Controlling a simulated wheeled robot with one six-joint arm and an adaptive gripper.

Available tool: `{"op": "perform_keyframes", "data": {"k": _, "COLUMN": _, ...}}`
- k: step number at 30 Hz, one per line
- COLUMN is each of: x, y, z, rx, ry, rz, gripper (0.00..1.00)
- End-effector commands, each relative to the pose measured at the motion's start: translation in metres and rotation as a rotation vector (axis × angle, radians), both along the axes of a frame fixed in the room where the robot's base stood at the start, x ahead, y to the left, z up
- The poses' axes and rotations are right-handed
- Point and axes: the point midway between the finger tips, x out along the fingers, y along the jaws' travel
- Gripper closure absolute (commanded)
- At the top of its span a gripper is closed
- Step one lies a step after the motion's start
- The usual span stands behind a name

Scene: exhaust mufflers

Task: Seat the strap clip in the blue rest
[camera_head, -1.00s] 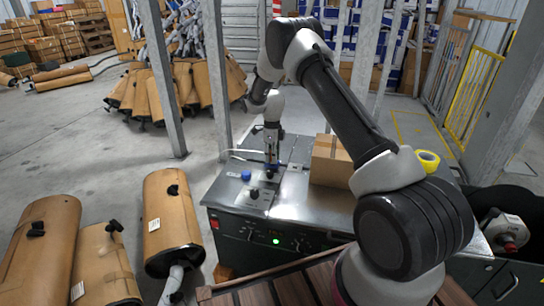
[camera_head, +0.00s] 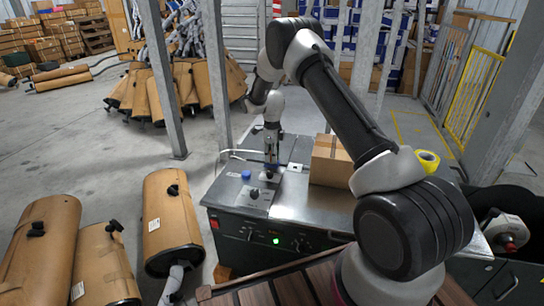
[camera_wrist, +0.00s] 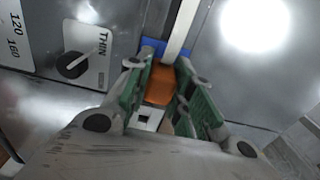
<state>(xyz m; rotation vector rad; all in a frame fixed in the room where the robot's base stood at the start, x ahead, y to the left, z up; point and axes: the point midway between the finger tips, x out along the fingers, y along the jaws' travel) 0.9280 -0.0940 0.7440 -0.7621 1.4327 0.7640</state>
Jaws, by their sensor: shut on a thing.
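My gripper (camera_head: 270,172) is low over the metal bench top, pointing down. In the wrist view its green-padded fingers (camera_wrist: 163,82) are shut on an orange block, which I take to be the strap clip (camera_wrist: 159,86). A white strap (camera_wrist: 181,28) runs up from beside the clip. The blue rest (camera_wrist: 152,46) shows as a blue edge just beyond the fingertips, partly hidden by the fingers and strap. The clip is at or over the rest; I cannot tell whether it touches it.
A black THIN dial (camera_wrist: 73,65) on a plate lies left of the fingers. Wrapped mufflers (camera_head: 170,215) stand on the floor at left.

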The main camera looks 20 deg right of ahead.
Motion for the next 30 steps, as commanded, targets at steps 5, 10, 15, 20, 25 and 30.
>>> {"op": "perform_keyframes", "data": {"k": 5, "x": 0.0, "y": 0.0, "z": -0.004, "rx": 0.0, "ry": 0.0, "rz": 0.0, "gripper": 0.97}}
{"op": "perform_keyframes", "data": {"k": 10, "x": 0.0, "y": 0.0, "z": -0.007, "rx": 0.0, "ry": 0.0, "rz": 0.0, "gripper": 0.97}}
{"op": "perform_keyframes", "data": {"k": 15, "x": 0.0, "y": 0.0, "z": -0.008, "rx": 0.0, "ry": 0.0, "rz": 0.0, "gripper": 0.59}}
{"op": "perform_keyframes", "data": {"k": 20, "x": 0.0, "y": 0.0, "z": -0.008, "rx": 0.0, "ry": 0.0, "rz": 0.0, "gripper": 0.52}}
{"op": "perform_keyframes", "data": {"k": 25, "x": 0.0, "y": 0.0, "z": -0.007, "rx": 0.0, "ry": 0.0, "rz": 0.0, "gripper": 0.52}}
{"op": "perform_keyframes", "data": {"k": 30, "x": 0.001, "y": 0.0, "z": 0.006, "rx": 0.0, "ry": -0.002, "rz": 0.0, "gripper": 0.52}}
